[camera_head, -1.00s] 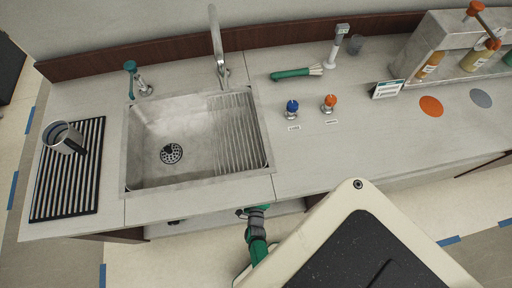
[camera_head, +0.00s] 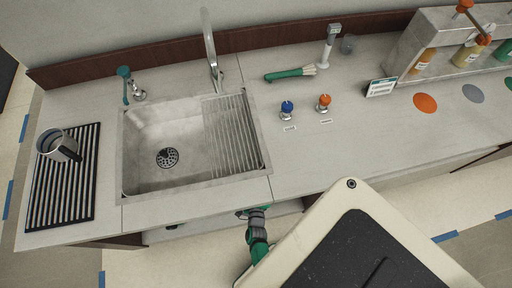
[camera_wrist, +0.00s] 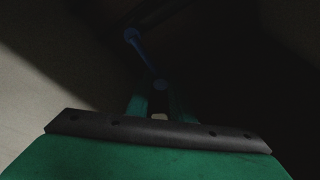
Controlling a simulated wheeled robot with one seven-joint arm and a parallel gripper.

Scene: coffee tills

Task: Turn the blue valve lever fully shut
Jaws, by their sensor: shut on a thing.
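The blue valve lever (camera_wrist: 144,58) shows in the dark wrist view, slanting from a round blue end at upper left down to my fingertips. My gripper (camera_wrist: 159,95) has its two green fingers closed at the lower end of the lever, around a rounded blue part. The contact itself is dim and hard to make out. What the lever is mounted on is mostly lost in shadow. In the head view my green wrist reaches under the counter below the sink; the fingers and the lever are hidden there.
The sink (camera_head: 128,165) is set in the counter (camera_head: 330,165) above my wrist. A blue-topped knob (camera_head: 287,107) and an orange-topped knob (camera_head: 323,103) stand on the counter right of it. A metal mug (camera_head: 56,145) stands on the black rack (camera_head: 45,213) at left.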

